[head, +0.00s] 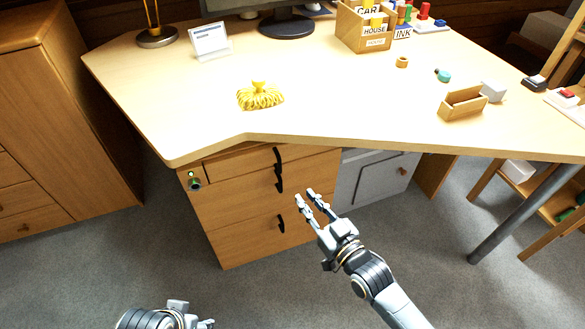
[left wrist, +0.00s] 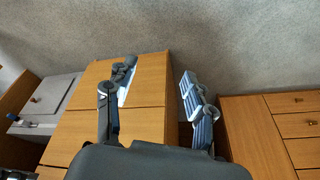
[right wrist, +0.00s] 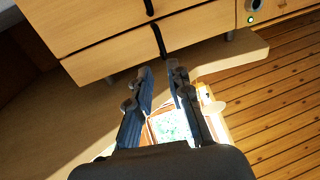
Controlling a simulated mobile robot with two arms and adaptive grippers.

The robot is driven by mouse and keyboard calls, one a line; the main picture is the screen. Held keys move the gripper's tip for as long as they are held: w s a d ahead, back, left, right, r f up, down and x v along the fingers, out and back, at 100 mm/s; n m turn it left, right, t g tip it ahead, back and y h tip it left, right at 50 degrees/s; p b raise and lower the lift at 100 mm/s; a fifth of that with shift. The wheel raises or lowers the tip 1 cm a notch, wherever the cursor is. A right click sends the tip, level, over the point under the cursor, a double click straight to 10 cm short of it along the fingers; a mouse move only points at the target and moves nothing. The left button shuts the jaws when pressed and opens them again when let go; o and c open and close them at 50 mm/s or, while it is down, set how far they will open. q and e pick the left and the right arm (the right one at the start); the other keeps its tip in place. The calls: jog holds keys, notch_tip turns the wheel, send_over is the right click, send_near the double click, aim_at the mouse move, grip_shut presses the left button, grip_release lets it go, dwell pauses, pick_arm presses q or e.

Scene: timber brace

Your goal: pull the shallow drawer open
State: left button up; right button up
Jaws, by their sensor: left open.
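The wooden drawer unit (head: 240,215) stands under the desk with several fronts and dark vertical handles. The shallow drawer (head: 235,161) is the top front, just below the desktop, and looks closed; its dark handle (head: 277,157) is at its right part. My right gripper (head: 306,195) is in front of the unit's right edge, lower than that handle, empty, with its fingers a little apart. In the right wrist view its fingertips (right wrist: 161,68) point toward the drawer fronts (right wrist: 105,48), touching no handle. My left gripper (left wrist: 155,95) is open and empty; only part shows at the head view's bottom edge.
The desktop (head: 330,110) overhangs the drawers. A lock with a green light (head: 193,180) is left of the drawers. A grey cabinet (head: 368,180) is to the right, a wooden cabinet (head: 60,120) to the left. A yellow brush-like object (head: 260,96) lies on the desk. Open carpet lies in front.

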jog(key=b, duration=0.1)
send_near(280, 170)
jog(key=x, duration=0.4)
pick_arm(q)
jog(key=shift+s+a+r+b, duration=0.15)
jog(key=shift+s+r+b, duration=0.45)
jog(key=shift+b, duration=0.3)
pick_arm(e)
jog(key=x, duration=0.6)
jog(key=shift+w+r, duration=0.3)
pick_arm(q)
jog(key=shift+w, duration=0.1)
pick_arm(e)
grip_shut()
